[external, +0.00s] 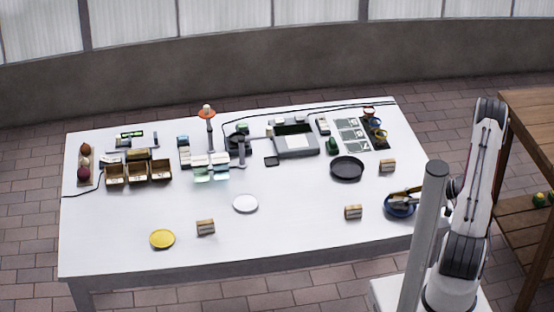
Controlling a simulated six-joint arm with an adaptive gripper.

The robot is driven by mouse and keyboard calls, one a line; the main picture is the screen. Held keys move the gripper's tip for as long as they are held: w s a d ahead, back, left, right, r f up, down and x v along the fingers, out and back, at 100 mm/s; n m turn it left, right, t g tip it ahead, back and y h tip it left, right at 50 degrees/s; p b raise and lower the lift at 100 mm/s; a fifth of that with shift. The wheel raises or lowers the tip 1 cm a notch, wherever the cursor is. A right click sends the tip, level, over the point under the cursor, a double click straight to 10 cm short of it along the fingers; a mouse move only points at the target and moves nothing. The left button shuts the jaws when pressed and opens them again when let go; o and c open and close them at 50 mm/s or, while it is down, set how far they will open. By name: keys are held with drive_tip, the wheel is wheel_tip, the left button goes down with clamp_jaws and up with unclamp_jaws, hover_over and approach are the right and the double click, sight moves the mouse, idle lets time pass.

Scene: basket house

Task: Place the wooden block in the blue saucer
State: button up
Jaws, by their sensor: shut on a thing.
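The blue saucer (389,208) is at the right end of the white table, partly hidden by my gripper. My gripper (402,201) is low at the saucer, its fingers reaching in over it from the right. It is shut on a small brownish thing that looks like a wooden block, mostly hidden by the fingers. I cannot tell whether that thing touches the saucer. Other wooden blocks stand on the table: one left of the saucer (353,212), one behind it (387,166) and one by the yellow saucer (205,227).
A yellow saucer (162,239) and a white saucer (245,203) lie towards the front and middle. A black pan (347,168) is behind the saucer. Wooden boxes (138,173), a lamp (208,115) and a grey device (296,140) fill the back. The front middle is clear.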

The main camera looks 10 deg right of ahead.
drive_tip(key=shift+f, duration=0.1)
drive_tip(key=o, duration=0.8)
drive_tip(key=shift+o, duration=0.2)
drive_tip(key=shift+s+d+r, duration=0.15)
drive_tip(key=shift+d+r, duration=0.15)
drive_tip(key=shift+d, duration=0.05)
drive_tip(key=v, duration=1.1)
drive_tip(key=shift+d+r, duration=0.1)
